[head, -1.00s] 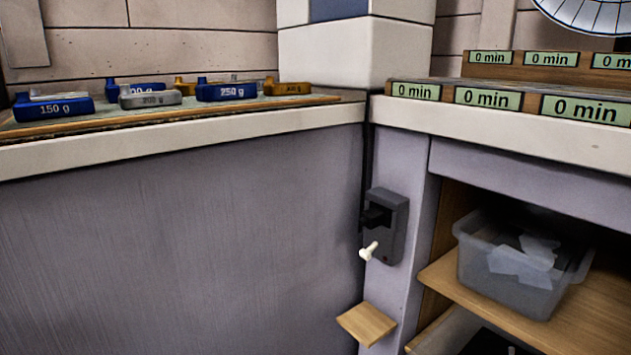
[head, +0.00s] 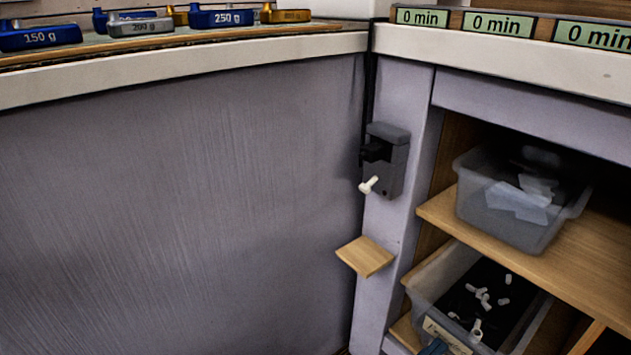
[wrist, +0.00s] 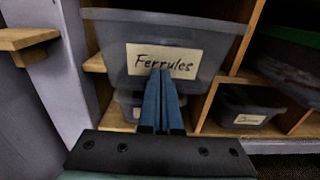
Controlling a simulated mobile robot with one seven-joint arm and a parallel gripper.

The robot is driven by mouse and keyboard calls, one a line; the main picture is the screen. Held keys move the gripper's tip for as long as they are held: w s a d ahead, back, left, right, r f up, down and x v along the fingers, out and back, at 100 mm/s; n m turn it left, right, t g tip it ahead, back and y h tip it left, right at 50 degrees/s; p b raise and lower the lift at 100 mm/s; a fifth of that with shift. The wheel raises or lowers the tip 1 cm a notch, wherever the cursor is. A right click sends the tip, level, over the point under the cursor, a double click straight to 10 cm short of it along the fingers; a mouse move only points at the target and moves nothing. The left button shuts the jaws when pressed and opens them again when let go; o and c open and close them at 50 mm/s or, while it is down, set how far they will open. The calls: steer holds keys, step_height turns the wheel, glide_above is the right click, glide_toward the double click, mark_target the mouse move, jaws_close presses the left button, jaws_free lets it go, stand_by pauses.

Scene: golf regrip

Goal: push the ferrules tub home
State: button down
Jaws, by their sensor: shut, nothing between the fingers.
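The ferrules tub (head: 421,300) is a clear grey plastic tub on a lower wooden shelf, with several small white pieces on a dark bottom. Its front seems to stand out a little past the shelf edge. In the wrist view the tub (wrist: 112,62) fills the upper middle, and its label reads "Ferrules". My gripper (wrist: 162,74) is shut and empty, its blue fingertips in front of the label's lower edge. I cannot tell if they touch the tub. In the head view only a bit of blue gripper (head: 436,348) shows at the bottom edge by the tub's label.
Another clear tub (head: 515,205) with white pieces sits on the shelf above. Below the ferrules tub is another tub (wrist: 128,104), with a labelled tub (wrist: 250,108) to its right. A small wooden ledge (head: 365,256) and a grey wall box (head: 388,160) are left of the shelves.

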mark_target(460, 323)
steer(key=shift+b+x, duration=1.3)
steer(key=shift+x, duration=3.85)
steer(key=shift+p+v, duration=0.65)
steer(key=shift+v, duration=0.3)
steer(key=p+v, duration=0.3)
steer(key=v, duration=0.5)
steer(key=shift+p, duration=0.3)
